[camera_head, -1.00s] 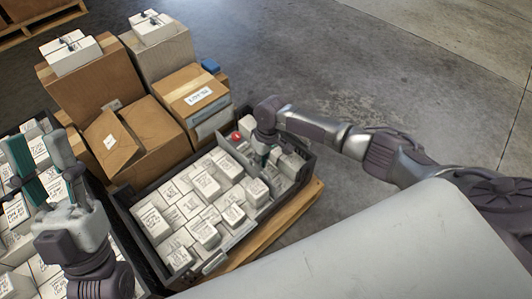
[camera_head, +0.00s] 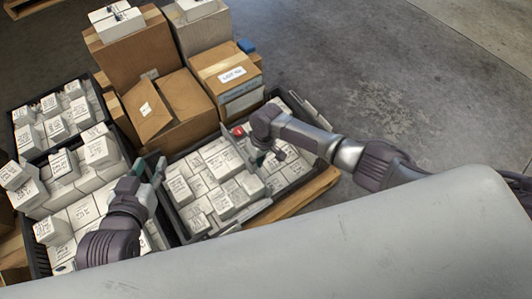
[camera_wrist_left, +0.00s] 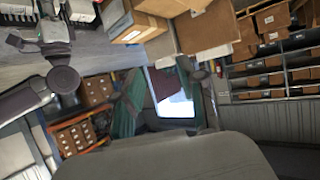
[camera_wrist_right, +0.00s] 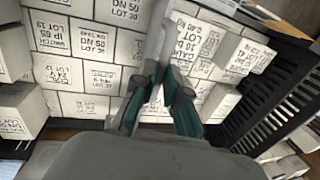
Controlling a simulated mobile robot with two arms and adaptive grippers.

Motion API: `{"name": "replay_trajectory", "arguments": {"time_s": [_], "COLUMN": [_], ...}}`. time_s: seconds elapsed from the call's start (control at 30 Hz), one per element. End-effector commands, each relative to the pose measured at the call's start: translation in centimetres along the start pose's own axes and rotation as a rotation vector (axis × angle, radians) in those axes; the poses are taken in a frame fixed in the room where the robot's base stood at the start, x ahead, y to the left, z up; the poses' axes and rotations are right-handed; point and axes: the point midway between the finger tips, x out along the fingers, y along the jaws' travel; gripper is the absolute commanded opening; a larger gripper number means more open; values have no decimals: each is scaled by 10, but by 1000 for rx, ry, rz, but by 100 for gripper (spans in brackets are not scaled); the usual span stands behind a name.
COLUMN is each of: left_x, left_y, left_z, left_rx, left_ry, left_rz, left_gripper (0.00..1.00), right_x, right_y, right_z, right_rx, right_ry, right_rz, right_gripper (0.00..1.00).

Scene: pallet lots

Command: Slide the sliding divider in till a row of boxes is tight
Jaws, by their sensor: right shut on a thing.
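The sliding divider (camera_head: 240,145) is a thin grey plate standing across the right-hand crate (camera_head: 183,232). In the right wrist view its thin edge (camera_wrist_right: 157,38) runs between my fingers. My right gripper (camera_head: 258,160) is shut on it; the fingers (camera_wrist_right: 156,98) partly hide it. White labelled boxes (camera_head: 205,172) stand in rows left of the divider, and more boxes (camera_head: 292,170) lie right of it. Whether the row touches the divider is hard to tell. My left gripper (camera_head: 149,168) is open and empty near the crate's left edge, fingers apart in the left wrist view (camera_wrist_left: 160,95).
Brown cartons (camera_head: 178,105) are stacked behind the crate, with white boxes (camera_head: 116,22) on top. Other black crates (camera_head: 45,105) full of white boxes stand at the left. A red knob (camera_head: 238,131) shows at the crate's back. Grey floor (camera_head: 400,80) is clear at the right.

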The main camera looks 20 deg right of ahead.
Motion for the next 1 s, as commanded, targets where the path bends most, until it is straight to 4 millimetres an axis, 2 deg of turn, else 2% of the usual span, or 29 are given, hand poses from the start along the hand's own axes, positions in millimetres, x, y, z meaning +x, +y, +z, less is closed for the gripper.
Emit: {"name": "replay_trajectory", "arguments": {"time_s": [0.03,0.1,0.4,0.6,0.97,1.0], "left_x": [-4,-9,-30,-36,-37,-37], "left_y": [-2,-4,-10,-11,-11,-11], "left_z": [9,23,67,78,79,79], "left_rx": [0,-1,-5,-6,-6,-6], "left_ry": [-62,-143,-387,-446,-454,-453], "left_rz": [-4,-9,-23,-26,-26,-26], "left_gripper": [40,40,40,40,40,40], "right_x": [0,2,9,11,11,11], "right_y": [-13,-22,-52,-59,-60,-60], "right_z": [1,1,1,0,0,0], "right_rx": [-3,-4,-3,-3,-3,-3], "right_ry": [-2,-2,-1,0,0,0], "right_rz": [-8,-9,-7,-7,-7,-7], "right_gripper": [0,0,0,0,0,19]}}
